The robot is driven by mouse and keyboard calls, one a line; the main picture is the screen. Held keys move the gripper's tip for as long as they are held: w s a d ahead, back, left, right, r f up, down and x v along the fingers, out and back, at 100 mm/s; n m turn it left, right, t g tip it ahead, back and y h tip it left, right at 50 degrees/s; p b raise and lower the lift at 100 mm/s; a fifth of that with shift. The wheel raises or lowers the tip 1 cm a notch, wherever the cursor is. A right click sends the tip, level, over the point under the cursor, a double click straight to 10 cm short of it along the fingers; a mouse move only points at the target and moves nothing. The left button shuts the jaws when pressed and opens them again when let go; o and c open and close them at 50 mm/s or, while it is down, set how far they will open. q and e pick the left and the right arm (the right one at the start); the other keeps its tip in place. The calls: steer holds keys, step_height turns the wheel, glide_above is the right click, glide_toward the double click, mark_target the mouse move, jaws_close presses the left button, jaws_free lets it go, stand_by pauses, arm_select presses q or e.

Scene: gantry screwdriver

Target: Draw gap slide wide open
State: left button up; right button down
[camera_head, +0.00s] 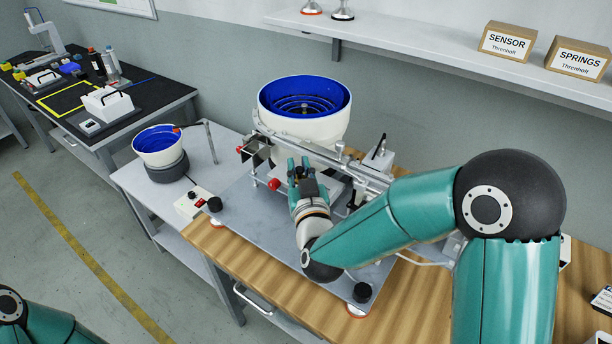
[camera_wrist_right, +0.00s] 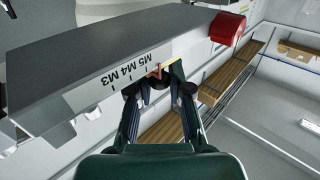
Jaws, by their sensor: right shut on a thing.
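My right gripper (camera_head: 300,170) reaches in over the steel plate at the front of the gantry rail (camera_head: 330,160). In the right wrist view the gripper (camera_wrist_right: 160,88) is shut on a small dark knob (camera_wrist_right: 158,80), taken to be that of the gap slide, mostly hidden between the fingertips. Beside it a grey bar carries a white scale strip (camera_wrist_right: 120,77) marked M3, M4, M5. A small red pointer (camera_wrist_right: 158,69) stands close to the M5 end. The slide's body is hidden. My left gripper is out of view; only part of that arm shows at lower left.
A red knob (camera_wrist_right: 227,28) is right of the fingers in the wrist view. A large white bowl with a blue inside (camera_head: 305,100) stands behind the rail, a smaller one (camera_head: 160,145) at left. The front of the steel plate (camera_head: 260,235) is clear.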

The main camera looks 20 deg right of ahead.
steer(key=shift+w+a, duration=0.1)
steer(key=c, duration=1.1)
jaws_free()
steer(key=s, duration=0.5)
steer(key=s+a, duration=0.1)
steer(key=s, duration=0.1)
steer(key=shift+s, duration=0.25)
